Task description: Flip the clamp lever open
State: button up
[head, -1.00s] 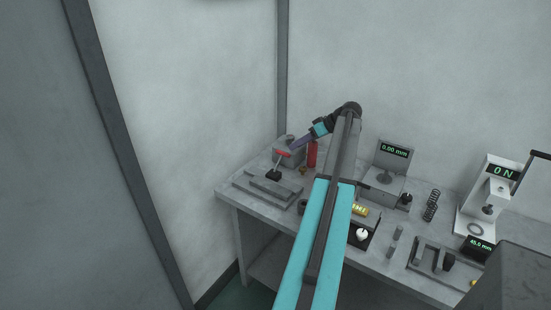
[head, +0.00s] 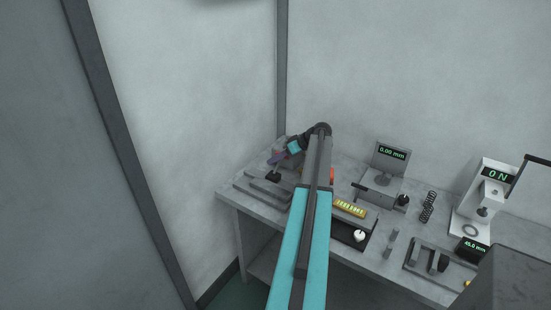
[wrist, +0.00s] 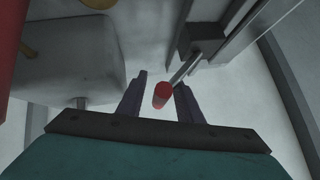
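The clamp lever has a red grip (wrist: 162,95) on a thin metal rod that runs to a dark block (wrist: 200,38) in the wrist view. In the head view the dark clamp block (head: 272,177) sits on a grey stepped plate, and the lever is mostly hidden by my gripper. My gripper (wrist: 162,102) is open, with one finger on each side of the red grip. Gaps show between the grip and both fingers. In the head view my gripper (head: 274,160) is at the back left of the bench.
A grey block (wrist: 70,60) and a red cylinder (wrist: 10,55) are left of my fingers in the wrist view. The bench (head: 240,195) also holds a 0.00 mm gauge (head: 392,153), a spring (head: 428,207) and a white press (head: 488,190). A wall stands close behind.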

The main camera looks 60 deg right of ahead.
jog(key=shift+w+a+f, duration=0.1)
jog(key=shift+w+f, duration=0.15)
jog(key=shift+w, duration=0.05)
